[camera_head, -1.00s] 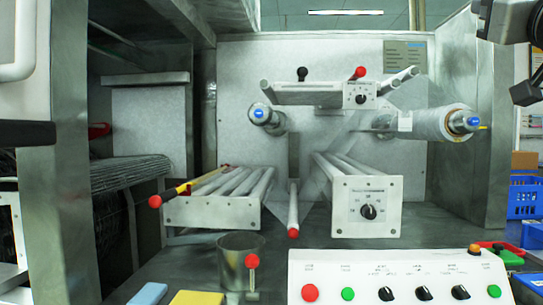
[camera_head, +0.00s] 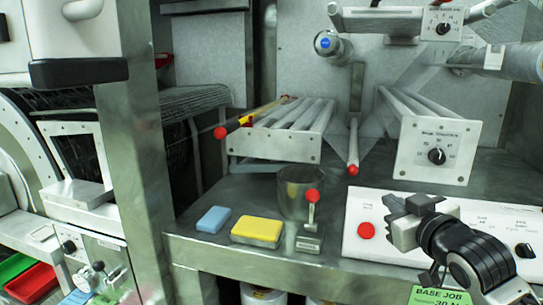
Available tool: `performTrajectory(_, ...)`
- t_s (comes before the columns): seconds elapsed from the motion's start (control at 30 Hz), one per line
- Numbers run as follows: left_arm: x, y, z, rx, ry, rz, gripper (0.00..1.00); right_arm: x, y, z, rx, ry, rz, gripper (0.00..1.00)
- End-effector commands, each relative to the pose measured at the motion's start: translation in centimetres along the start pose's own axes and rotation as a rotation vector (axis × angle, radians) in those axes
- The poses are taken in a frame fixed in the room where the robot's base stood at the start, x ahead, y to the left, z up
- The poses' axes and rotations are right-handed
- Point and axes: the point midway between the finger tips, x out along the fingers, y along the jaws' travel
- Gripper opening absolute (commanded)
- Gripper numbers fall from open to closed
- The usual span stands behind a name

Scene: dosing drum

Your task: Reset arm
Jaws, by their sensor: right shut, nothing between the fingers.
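My right gripper (camera_head: 402,217) comes in from the lower right on a black and grey arm. It is shut and empty, in front of the white control panel (camera_head: 352,222) and hiding part of its buttons and knobs. A lever with a red knob (camera_head: 312,196) stands on a small metal base to the gripper's left, apart from it. My left gripper is not in view.
A metal cup (camera_head: 294,190) stands behind the lever. A yellow sponge (camera_head: 257,231) and a blue sponge (camera_head: 213,219) lie to its left on the metal bench (camera_head: 235,259). Rollers (camera_head: 290,115) and a white dial box (camera_head: 437,150) are behind. A metal post (camera_head: 142,150) stands left.

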Motion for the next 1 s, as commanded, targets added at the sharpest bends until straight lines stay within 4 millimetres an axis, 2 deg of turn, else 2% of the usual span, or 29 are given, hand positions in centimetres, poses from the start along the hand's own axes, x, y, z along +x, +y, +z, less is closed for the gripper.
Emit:
performTrajectory(0.03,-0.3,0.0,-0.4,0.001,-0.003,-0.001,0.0,-0.6,-2.4,3.5,0.03,-0.053,-0.037,0.0)
performTrajectory(0.13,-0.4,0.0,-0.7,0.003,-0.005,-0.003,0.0,-2.7,-6.5,9.6,0.08,-0.134,-0.091,0.0)
performTrajectory(0.2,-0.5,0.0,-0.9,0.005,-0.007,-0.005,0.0,-5.0,-9.4,13.5,0.121,-0.193,-0.123,0.0)
performTrajectory(0.3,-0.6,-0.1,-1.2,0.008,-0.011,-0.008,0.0,-9.1,-13.3,18.4,0.181,-0.28,-0.156,0.0)
performTrajectory(0.4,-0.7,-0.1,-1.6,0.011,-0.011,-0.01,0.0,-13.6,-16.6,22.0,0.237,-0.357,-0.174,0.0)
performTrajectory(0.5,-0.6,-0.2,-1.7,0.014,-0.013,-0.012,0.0,-17.3,-18.8,24.2,0.277,-0.416,-0.18,0.0)
performTrajectory(0.63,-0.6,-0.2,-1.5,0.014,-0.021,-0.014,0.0,-20.2,-20.3,25.6,0.307,-0.462,-0.18,0.0)
performTrajectory(0.73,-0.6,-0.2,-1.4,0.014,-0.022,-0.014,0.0,-21.0,-20.6,26.0,0.314,-0.472,-0.179,0.0)
performTrajectory(1.0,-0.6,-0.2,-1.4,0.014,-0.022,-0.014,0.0,-21.0,-20.6,26.0,0.314,-0.472,-0.179,0.0)
